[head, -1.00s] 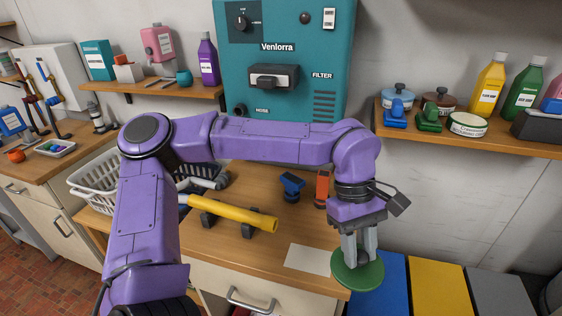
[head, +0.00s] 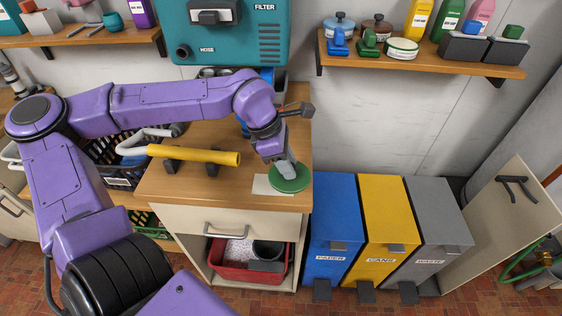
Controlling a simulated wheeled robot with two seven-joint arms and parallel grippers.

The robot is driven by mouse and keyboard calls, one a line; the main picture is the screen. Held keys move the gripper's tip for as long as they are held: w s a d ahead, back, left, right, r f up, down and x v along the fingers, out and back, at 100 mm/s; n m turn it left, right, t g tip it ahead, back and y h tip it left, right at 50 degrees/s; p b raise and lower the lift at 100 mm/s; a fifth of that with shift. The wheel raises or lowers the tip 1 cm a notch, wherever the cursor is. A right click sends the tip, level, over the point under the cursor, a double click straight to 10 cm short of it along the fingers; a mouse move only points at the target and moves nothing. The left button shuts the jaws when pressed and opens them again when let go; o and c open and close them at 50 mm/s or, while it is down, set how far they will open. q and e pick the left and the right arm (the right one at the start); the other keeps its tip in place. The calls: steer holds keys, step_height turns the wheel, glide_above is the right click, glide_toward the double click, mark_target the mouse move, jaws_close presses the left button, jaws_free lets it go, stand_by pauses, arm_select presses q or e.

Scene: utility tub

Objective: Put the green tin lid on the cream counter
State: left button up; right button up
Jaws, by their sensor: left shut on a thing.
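The green tin lid (head: 291,184) is a flat, round green disc at the right end of the wood-topped counter with cream fronts (head: 222,187). My left gripper (head: 285,170) is shut on the lid from above. The lid overlaps a white sheet (head: 262,185) in the picture, close to the counter's right edge. I cannot tell whether the lid touches the top or hangs just above it. My right gripper is not in view.
A yellow tube on dark supports (head: 205,154) lies left of the lid. Blue (head: 333,210), yellow (head: 388,212) and grey (head: 436,215) bins stand right of the counter. A shelf (head: 430,63) with tins and bottles hangs above. The counter front between tube and sheet is clear.

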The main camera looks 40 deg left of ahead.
arm_select(q)
steer(key=shift+w+a+f, duration=0.25)
steer(key=shift+a+f, duration=0.05)
steer(key=shift+f, duration=0.15)
steer(key=shift+w+a+f, duration=0.2)
steer(key=shift+a+f, duration=0.1)
steer(key=shift+f, duration=0.15)
steer(key=f, duration=0.3)
steer(key=shift+a+f, duration=0.3)
steer(key=shift+f, duration=0.05)
steer(key=shift+w+f, duration=0.1)
steer(key=shift+w, duration=0.05)
steer(key=shift+d+f, duration=0.1)
steer(key=o, duration=1)
steer(key=shift+o, duration=0.2)
steer(key=v, duration=1.2)
